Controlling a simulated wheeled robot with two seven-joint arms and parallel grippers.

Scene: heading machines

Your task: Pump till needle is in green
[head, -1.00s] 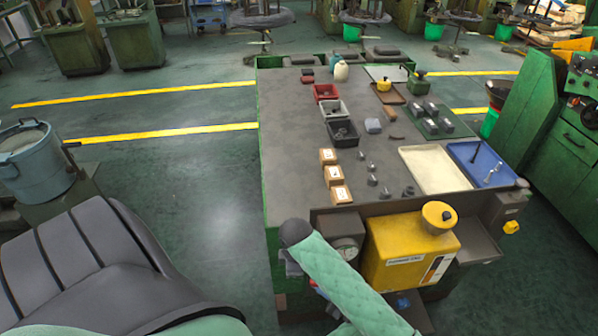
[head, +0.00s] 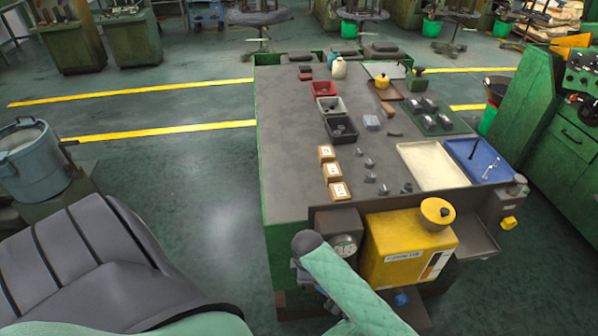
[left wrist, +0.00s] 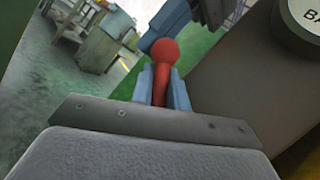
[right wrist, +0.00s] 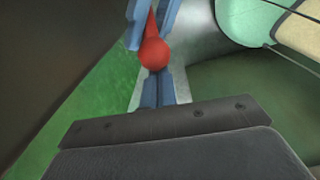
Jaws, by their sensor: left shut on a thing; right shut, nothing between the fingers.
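A pump lever with a red ball knob (left wrist: 165,52) shows in the left wrist view. My left gripper (left wrist: 163,80) is shut on its red shaft, just below the knob. The red knob also shows in the right wrist view (right wrist: 153,53). My right gripper (right wrist: 158,75) is shut and empty, its tips right at the ball; I cannot tell if they touch. A round gauge (head: 345,245) sits on the bench front beside a yellow tank (head: 395,255). Its needle is too small to read. A mint-sleeved arm of mine hides the lever in the head view.
The grey bench top (head: 285,150) carries several bins, small boxes, metal parts, a cream tray (head: 432,168) and a blue tray (head: 495,170). A green machine (head: 540,120) stands at right. A blue bucket (head: 30,165) stands at left.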

